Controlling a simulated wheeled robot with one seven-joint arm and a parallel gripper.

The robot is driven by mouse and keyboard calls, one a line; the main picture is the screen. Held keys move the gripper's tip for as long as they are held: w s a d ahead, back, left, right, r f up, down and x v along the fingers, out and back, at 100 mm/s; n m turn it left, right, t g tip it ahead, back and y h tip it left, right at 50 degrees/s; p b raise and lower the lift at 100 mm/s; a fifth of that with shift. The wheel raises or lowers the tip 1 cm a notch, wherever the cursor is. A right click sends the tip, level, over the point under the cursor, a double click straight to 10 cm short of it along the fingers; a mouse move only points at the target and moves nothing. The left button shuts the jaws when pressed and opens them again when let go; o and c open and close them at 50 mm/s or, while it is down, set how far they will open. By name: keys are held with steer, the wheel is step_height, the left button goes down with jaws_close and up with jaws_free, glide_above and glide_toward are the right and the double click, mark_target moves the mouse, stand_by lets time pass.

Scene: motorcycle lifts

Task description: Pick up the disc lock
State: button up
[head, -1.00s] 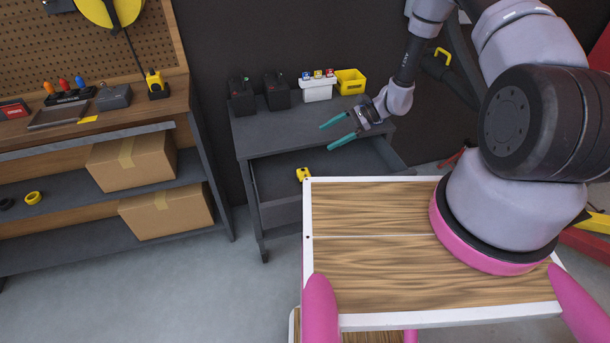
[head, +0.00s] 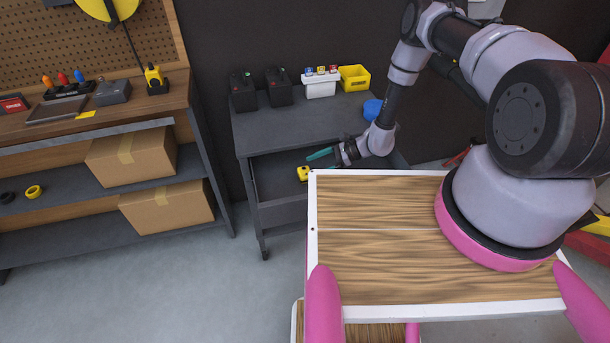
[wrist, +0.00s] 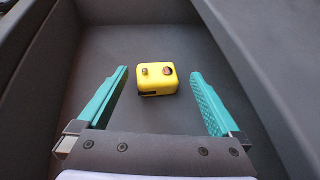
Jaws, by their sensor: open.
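The yellow disc lock (head: 304,173) lies in the open drawer (head: 275,179) of the grey cabinet. In the wrist view the disc lock (wrist: 157,79) is a small yellow block with a dark slot at its lower left and two round marks on top. It lies on the drawer floor (wrist: 110,45), ahead of the fingertips and between their lines. My gripper (wrist: 163,76) is open and empty, with one teal finger on each side. In the head view my gripper (head: 318,154) is low over the drawer, beside the lock; one finger is mostly hidden.
Drawer walls (wrist: 235,50) stand close on the right and left. On the cabinet top are black batteries (head: 279,87), a white holder (head: 321,82), a yellow bin (head: 354,78) and a blue round item (head: 372,109). My wooden-topped base is in front; a workbench (head: 100,115) stands left.

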mark_target(305, 171)
steer(key=x, duration=0.4)
steer(key=shift+s+f, duration=0.15)
steer(key=shift+f, duration=0.3)
jaws_close()
steer(key=shift+r, duration=0.15)
